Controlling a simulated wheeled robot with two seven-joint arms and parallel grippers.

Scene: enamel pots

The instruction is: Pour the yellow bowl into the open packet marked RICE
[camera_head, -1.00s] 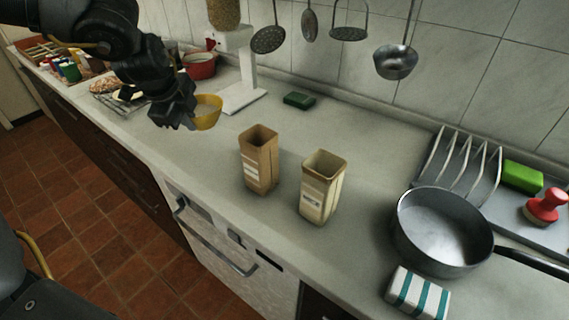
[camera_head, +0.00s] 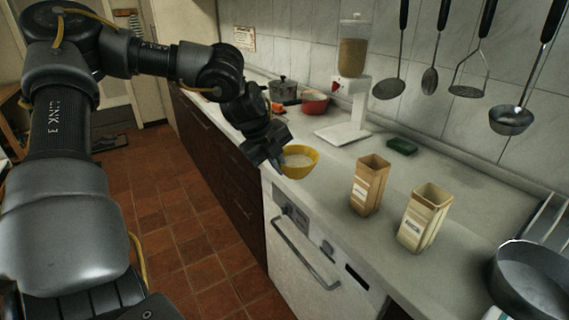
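The yellow bowl (camera_head: 302,164) holds pale, grainy contents and stays roughly level. My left gripper (camera_head: 277,158) is shut on the bowl's left side, near the counter's front edge; its fingertips are partly hidden. Two open-topped packets stand upright to the right of the bowl. One is a brown packet (camera_head: 368,188); the other is a cream packet (camera_head: 423,222). Each has a small pale label whose print is too small to read. The bowl is apart from both packets. My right gripper is not in view.
A white dispenser (camera_head: 345,130) stands behind the bowl, with a red pot (camera_head: 316,103) to its left. A grey pan (camera_head: 530,283) is at the right. Utensils, including a ladle (camera_head: 511,120), hang above the counter.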

